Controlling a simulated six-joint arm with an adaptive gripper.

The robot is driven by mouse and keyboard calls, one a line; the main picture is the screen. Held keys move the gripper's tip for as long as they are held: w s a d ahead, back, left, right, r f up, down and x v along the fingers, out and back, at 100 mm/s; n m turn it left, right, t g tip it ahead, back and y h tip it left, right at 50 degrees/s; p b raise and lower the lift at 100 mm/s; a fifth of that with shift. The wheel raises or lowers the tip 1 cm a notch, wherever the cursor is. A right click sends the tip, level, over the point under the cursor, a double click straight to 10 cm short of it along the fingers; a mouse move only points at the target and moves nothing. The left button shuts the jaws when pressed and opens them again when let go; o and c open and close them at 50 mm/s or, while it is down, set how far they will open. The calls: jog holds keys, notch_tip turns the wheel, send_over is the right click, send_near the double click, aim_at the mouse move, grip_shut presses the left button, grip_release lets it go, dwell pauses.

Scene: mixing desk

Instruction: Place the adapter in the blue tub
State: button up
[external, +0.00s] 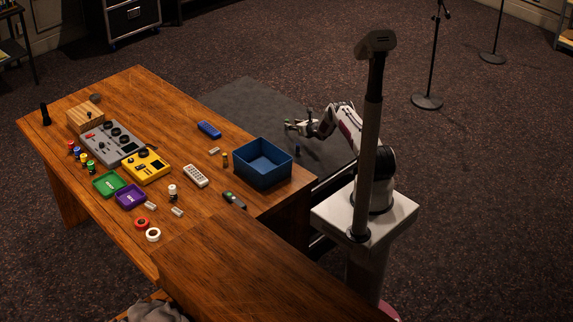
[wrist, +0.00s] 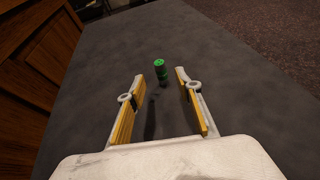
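The blue tub (external: 262,163) stands open on the right end of the desk; its visible inside looks empty. I cannot tell for certain which object is the adapter; a small white-topped piece with a dark lower part (external: 172,191) stands near the desk's middle. My gripper (external: 289,126) is off the desk, beyond the tub, over the grey mat. In the wrist view my gripper (wrist: 160,76) is open, with nothing held. A small green and dark cylinder (wrist: 160,70) stands on the mat ahead, in line with the gap between the fingers.
A white remote (external: 196,176), a dark handheld device (external: 234,200) and a blue case (external: 209,130) lie near the tub. The grey mat (external: 248,103) is largely clear.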

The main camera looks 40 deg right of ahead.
jog(key=shift+x, duration=1.6)
jog(key=shift+w+d, duration=0.1)
jog(key=shift+w, duration=0.45)
grip_shut()
